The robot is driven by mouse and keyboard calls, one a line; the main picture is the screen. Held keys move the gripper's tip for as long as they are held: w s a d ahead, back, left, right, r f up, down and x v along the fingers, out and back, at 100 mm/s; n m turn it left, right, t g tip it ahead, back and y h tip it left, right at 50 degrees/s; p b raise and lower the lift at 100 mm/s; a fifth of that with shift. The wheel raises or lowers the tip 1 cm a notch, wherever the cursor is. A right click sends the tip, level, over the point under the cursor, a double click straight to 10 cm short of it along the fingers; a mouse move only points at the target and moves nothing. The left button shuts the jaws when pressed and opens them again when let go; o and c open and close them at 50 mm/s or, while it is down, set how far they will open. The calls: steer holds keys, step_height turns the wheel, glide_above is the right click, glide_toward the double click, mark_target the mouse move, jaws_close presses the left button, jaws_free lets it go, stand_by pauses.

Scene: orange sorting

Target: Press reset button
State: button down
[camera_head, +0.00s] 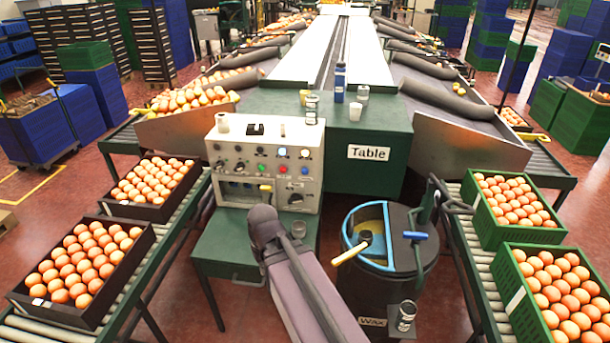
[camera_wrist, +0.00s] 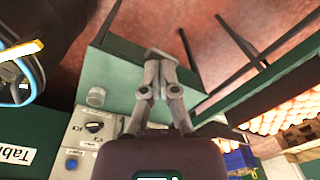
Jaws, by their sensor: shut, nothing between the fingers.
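The grey control panel (camera_head: 265,150) stands on the green stand in the head view. Its face has several coloured buttons and black knobs, including a green button (camera_head: 261,167), a red button (camera_head: 283,168) and a blue button (camera_head: 305,170). I cannot read which one is the reset button. In the wrist view, the blue button (camera_wrist: 71,164) and a black knob (camera_wrist: 95,127) show at lower left. My gripper (camera_wrist: 160,54) is shut and empty, apart from the visible buttons. In the head view, my arm hides the gripper and covers part of the stand in front of the panel.
A grey cup (camera_head: 299,229) stands on the green stand (camera_head: 220,247) below the panel. A dark wax bin (camera_head: 385,300) stands right of my arm. Crates of oranges (camera_head: 155,213) lie on rollers to both sides. A blue bottle (camera_head: 339,82) stands behind the panel.

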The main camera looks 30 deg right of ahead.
mark_target(305, 172)
steer(key=w+d+f+t+y+b, duration=0.15)
steer(key=w+t+y+b, duration=0.25)
steer(key=w+b, duration=0.4)
steer(key=w+f+t+y+b, duration=0.2)
steer(key=w+t+y+b, duration=0.25)
steer(key=w, duration=0.65)
steer(key=w+d+m+t+h+b, duration=0.1)
steer(key=w+d+m+t+b, duration=0.2)
steer(key=d, duration=0.4)
steer(key=w+d+m+t+h+b, duration=0.2)
steer(key=w+d+m+t+b, duration=0.1)
steer(key=d, duration=0.5)
steer(key=w+d+m+t+h+b, duration=0.2)
steer(key=w+d+m+t+b, duration=0.1)
steer(key=d, duration=0.5)
steer(key=w+r+t+b, duration=0.1)
steer(key=t+b, duration=0.1)
steer(key=b, duration=0.1)
steer(key=shift+d+m, duration=0.25)
steer(key=shift+m, duration=0.15)
steer(key=shift+w+t+h, duration=0.2)
steer(key=shift+t+h, duration=0.05)
steer(key=shift+w+d, duration=0.8)
steer(key=shift+w, duration=0.4)
steer(key=shift+w+d, duration=0.8)
steer(key=shift+w, duration=0.35)
steer(key=shift+w+d, duration=0.8)
steer(key=shift+w, duration=0.4)
